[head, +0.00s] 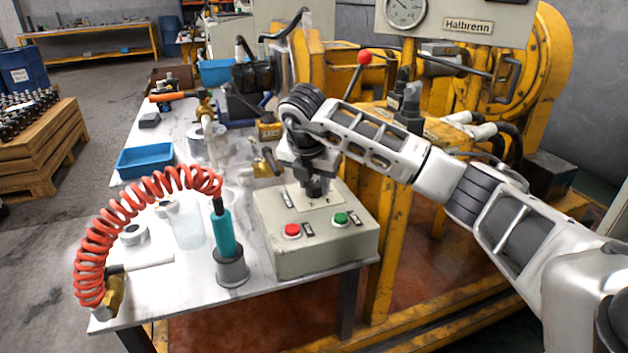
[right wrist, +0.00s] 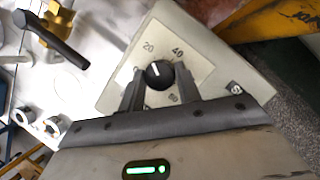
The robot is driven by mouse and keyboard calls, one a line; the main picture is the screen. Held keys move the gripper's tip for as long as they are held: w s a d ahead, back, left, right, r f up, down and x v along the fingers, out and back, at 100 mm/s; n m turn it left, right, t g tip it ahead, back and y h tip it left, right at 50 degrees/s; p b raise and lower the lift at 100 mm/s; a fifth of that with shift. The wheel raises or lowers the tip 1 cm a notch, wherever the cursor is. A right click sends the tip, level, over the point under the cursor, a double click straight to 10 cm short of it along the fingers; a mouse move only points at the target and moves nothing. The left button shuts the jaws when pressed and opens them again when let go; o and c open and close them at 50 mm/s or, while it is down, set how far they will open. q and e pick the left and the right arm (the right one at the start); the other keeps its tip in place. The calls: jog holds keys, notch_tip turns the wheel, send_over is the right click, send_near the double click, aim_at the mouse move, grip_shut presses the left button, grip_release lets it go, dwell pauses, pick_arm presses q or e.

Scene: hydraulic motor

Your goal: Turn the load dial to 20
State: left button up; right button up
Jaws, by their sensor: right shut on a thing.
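The load dial (right wrist: 159,76) is a small black knob with a white mark, on a pale plate (right wrist: 195,72) printed 20, 40 and 60. Its mark points up and slightly left in the right wrist view, roughly toward the 20; the exact setting is hard to read. My right gripper (right wrist: 159,84) is shut on the dial, with one finger on each side. In the head view my right gripper (head: 317,187) points down onto the grey control box (head: 320,252) and hides the dial. My left gripper is out of view.
The box also carries a red button (head: 292,230) and a green button (head: 340,218) close to my gripper. A teal air tool (head: 224,236) with a coiled red hose (head: 97,225) stands to the left. A blue tray (head: 144,160) lies farther back. Yellow machinery (head: 385,225) stands behind the box.

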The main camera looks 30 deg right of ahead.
jog(key=o, duration=1)
jog(key=shift+c, duration=0.2)
pick_arm(q)
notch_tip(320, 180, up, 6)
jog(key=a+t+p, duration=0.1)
jog(key=p, duration=0.2)
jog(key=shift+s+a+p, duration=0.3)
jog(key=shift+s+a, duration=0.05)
pick_arm(e)
jog(key=v, duration=1.6)
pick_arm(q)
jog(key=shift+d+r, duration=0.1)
